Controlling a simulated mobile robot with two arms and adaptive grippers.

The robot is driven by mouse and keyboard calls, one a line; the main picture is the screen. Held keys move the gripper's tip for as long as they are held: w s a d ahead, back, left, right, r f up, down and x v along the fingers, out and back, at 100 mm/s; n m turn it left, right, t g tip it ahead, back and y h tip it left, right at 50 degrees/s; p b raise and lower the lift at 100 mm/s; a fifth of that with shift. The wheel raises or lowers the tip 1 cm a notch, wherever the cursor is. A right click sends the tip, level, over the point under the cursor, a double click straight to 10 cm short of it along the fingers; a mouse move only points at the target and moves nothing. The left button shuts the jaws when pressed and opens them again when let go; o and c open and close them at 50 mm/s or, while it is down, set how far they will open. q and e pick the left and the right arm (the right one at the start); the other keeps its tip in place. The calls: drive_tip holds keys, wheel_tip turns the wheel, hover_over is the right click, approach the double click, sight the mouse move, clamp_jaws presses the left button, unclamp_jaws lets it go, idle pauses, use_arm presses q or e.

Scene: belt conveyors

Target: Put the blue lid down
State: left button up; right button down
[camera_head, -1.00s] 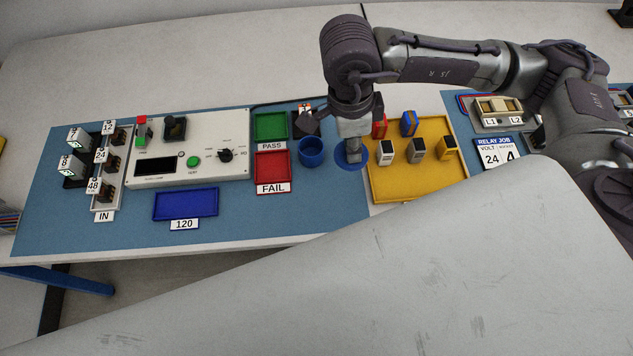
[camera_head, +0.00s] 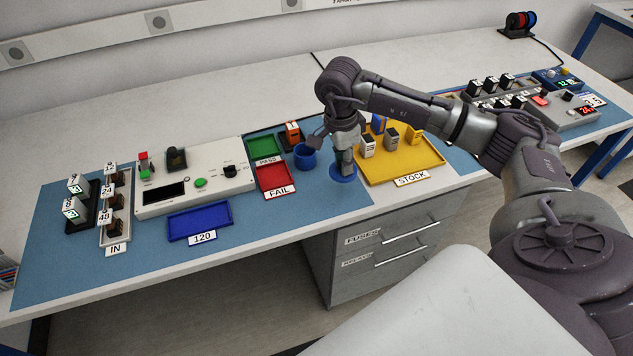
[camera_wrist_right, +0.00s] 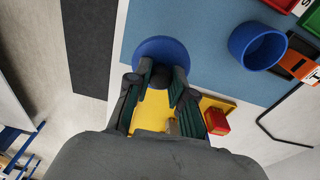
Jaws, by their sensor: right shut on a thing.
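The blue lid (camera_head: 344,174) is a round disc with a knob, near the front edge of the blue mat, left of the yellow STOCK tray. My right gripper (camera_head: 345,166) points down and is shut on the lid's knob. The lid also shows in the right wrist view (camera_wrist_right: 158,48), beyond the fingertips (camera_wrist_right: 160,72). I cannot tell whether its underside touches the mat. The open blue cup (camera_head: 305,157) stands behind and left of the lid, apart from it; it also shows in the right wrist view (camera_wrist_right: 257,46). My left gripper is not in view.
The yellow STOCK tray (camera_head: 420,168) with several relays is close on the right. The red FAIL tray (camera_head: 276,179) and green PASS tray (camera_head: 263,146) lie left of the cup. A blue 120 tray (camera_head: 200,220) and tester (camera_head: 195,185) are farther left. Mat between FAIL and lid is clear.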

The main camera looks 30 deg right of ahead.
sight(319, 190)
drive_tip(key=w+a+f, duration=0.1)
drive_tip(key=w+a, duration=0.1)
drive_tip(key=w+a+f, duration=0.1)
drive_tip(key=a, duration=0.1)
drive_tip(key=shift+w+f+p, duration=0.2)
drive_tip(key=shift+f+p, duration=0.1)
drive_tip(key=shift+p, duration=0.1)
drive_tip(key=shift+w+a+f, duration=0.25)
drive_tip(key=shift+f, duration=0.15)
wheel_tip(319, 190, down, 4)
drive_tip(key=shift+r+p, duration=0.1)
drive_tip(key=shift+p, duration=0.5)
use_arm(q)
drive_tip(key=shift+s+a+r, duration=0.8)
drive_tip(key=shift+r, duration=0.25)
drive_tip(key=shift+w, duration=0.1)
use_arm(e)
drive_tip(key=shift+f+b, duration=0.3)
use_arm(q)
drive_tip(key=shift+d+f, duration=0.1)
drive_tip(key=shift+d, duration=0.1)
use_arm(e)
drive_tip(key=c, duration=1)
unclamp_jaws()
drive_tip(key=shift+r, duration=0.1)
